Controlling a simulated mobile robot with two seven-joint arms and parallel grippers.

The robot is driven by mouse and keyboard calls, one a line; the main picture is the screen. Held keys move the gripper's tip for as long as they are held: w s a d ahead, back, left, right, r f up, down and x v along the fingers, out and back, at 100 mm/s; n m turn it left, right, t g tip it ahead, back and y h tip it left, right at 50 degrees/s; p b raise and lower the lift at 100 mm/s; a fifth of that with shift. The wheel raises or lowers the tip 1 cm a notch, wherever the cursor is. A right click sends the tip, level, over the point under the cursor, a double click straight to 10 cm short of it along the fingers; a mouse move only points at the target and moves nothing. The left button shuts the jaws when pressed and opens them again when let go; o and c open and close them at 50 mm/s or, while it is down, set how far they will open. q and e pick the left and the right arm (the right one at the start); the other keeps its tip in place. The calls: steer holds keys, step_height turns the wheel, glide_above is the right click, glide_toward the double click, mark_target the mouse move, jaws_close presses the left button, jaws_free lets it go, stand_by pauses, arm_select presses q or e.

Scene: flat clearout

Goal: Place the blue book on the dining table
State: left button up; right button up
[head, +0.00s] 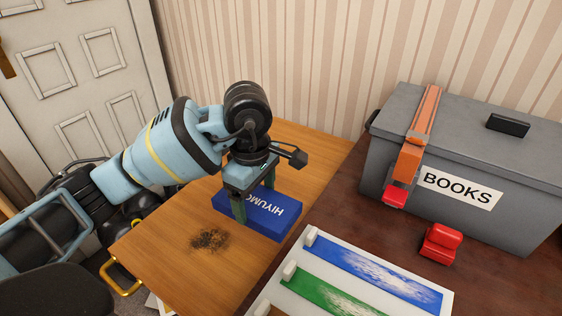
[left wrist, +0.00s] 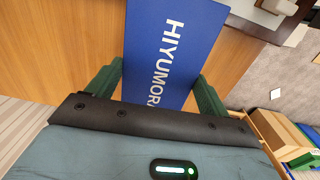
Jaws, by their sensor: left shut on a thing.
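The blue book (head: 270,212), with white letters on its cover, is at the right part of the light wooden table (head: 160,255). It also shows in the left wrist view (left wrist: 172,40), between two green fingers. My left gripper (head: 254,203) points down from above and is shut on the book, one finger on its near left side. The book appears to lie flat on or just above the wood; I cannot tell whether it touches. My right gripper is not in view.
A dark smudge (head: 209,240) marks the wood left of the book. To the right, a darker surface (head: 345,215) bears a grey box labelled BOOKS (head: 440,215) with an orange strap (head: 419,130), a red object (head: 441,244) and a white tray with coloured panels (head: 310,290).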

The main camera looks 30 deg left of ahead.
mark_target(260, 218)
arm_select(q)
steer(key=m, duration=0.2)
steer(key=s+d+m, duration=0.1)
steer(key=m, duration=0.3)
steer(key=s+d+m, duration=0.1)
steer(key=m, duration=0.1)
steer(key=shift+s+m, duration=0.15)
steer(key=shift+m, duration=0.25)
steer(key=m, duration=0.2)
steer(key=s+d+m, duration=0.1)
steer(key=m, duration=0.1)
steer(key=shift+f, duration=0.1)
steer(key=m, duration=0.2)
steer(key=s+m, duration=0.1)
steer(key=m, duration=0.1)
steer(key=shift+s+d+m, duration=0.2)
steer(key=shift+d+m, duration=0.1)
steer(key=shift+d, duration=0.1)
